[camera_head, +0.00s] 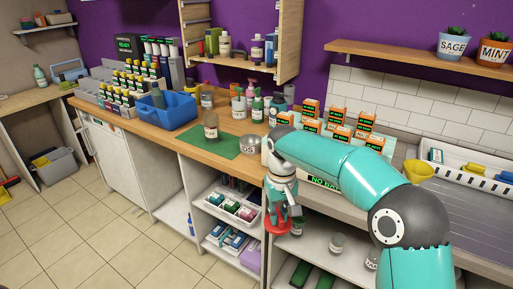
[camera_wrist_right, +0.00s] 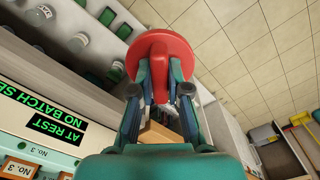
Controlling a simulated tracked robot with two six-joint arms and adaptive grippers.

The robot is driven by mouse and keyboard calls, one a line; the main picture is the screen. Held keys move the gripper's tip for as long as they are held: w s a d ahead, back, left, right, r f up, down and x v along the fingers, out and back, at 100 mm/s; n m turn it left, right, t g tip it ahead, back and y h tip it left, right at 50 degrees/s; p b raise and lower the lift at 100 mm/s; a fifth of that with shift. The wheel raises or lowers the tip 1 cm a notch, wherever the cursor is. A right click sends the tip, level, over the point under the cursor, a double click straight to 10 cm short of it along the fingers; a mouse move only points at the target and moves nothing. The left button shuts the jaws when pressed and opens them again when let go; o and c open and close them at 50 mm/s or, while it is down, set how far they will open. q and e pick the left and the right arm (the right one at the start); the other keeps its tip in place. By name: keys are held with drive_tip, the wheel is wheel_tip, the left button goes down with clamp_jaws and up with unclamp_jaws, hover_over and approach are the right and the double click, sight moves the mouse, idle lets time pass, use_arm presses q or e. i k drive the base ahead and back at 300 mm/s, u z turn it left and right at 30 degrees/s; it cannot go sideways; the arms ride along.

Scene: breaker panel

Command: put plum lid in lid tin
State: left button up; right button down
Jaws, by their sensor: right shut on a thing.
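My right gripper (camera_head: 281,212) is shut on a round red lid (camera_head: 277,226), held low in front of the open shelves, below the counter top. In the right wrist view the red lid (camera_wrist_right: 160,54) sits between the fingertips of the gripper (camera_wrist_right: 160,82). It looks red rather than plum. A small round metal tin (camera_head: 250,144), with lettering on it too small to read surely, stands on the counter by the right edge of the green mat. It is up and to the left of my gripper, apart from it. My left gripper is out of view.
A jar (camera_head: 211,127) stands on the green mat (camera_head: 207,142). A blue bin (camera_head: 172,110) is left of it. Bottles (camera_head: 257,107) stand behind the tin. Orange-labelled boxes (camera_head: 311,108) are beyond my right arm. Open shelves with trays (camera_head: 233,207) lie below the counter; the floor in front is clear.

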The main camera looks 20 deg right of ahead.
sight(252, 147)
drive_tip(key=i, duration=0.9)
